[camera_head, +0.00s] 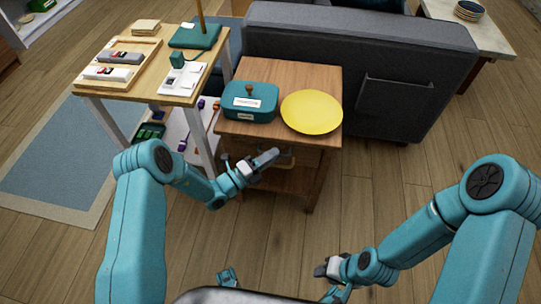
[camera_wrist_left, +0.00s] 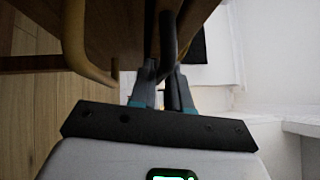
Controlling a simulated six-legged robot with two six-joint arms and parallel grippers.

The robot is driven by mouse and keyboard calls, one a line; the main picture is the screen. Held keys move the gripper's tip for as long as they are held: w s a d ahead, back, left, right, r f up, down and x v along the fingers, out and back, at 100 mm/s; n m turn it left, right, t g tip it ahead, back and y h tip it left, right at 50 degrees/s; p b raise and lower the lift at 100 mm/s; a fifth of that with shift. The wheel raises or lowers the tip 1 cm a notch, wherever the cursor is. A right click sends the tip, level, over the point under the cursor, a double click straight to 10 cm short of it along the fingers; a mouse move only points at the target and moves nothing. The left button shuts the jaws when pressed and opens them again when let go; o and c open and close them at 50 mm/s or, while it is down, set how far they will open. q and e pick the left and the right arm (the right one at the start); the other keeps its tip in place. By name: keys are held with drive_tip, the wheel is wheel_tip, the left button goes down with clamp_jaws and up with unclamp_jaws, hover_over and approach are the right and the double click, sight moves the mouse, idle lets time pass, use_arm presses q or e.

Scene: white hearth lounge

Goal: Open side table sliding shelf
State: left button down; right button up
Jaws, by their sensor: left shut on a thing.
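The wooden side table (camera_head: 310,75) stands in the middle of the head view, against the back of a grey sofa. My left gripper (camera_head: 265,158) is at its front, just below the top. In the left wrist view, my left gripper (camera_wrist_left: 160,95) is shut on a dark bar-like handle (camera_wrist_left: 167,40) under the wood. A brass-coloured curved handle (camera_wrist_left: 85,55) shows to the left of the fingers, apart from them. The sliding shelf's front is partly hidden by my gripper in the head view. My right gripper (camera_head: 325,268) is low over the floor, away from the table; its jaws are unclear.
A teal lidded box (camera_head: 250,103) and a yellow plate (camera_head: 311,111) stand on the side table. A light wooden table (camera_head: 150,72) with several items is close on the left. The grey sofa (camera_head: 360,60) is behind. The floor (camera_head: 400,190) in front and to the right is clear.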

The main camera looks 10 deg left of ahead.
use_arm(q)
drive_tip(key=s+p, duration=0.6)
drive_tip(key=s, duration=1.2)
drive_tip(key=shift+s, duration=0.4)
drive_tip(key=c, duration=1.2)
unclamp_jaws()
drive_tip(key=shift+o, duration=0.2)
drive_tip(key=v, duration=1.6)
drive_tip(key=shift+a, duration=0.2)
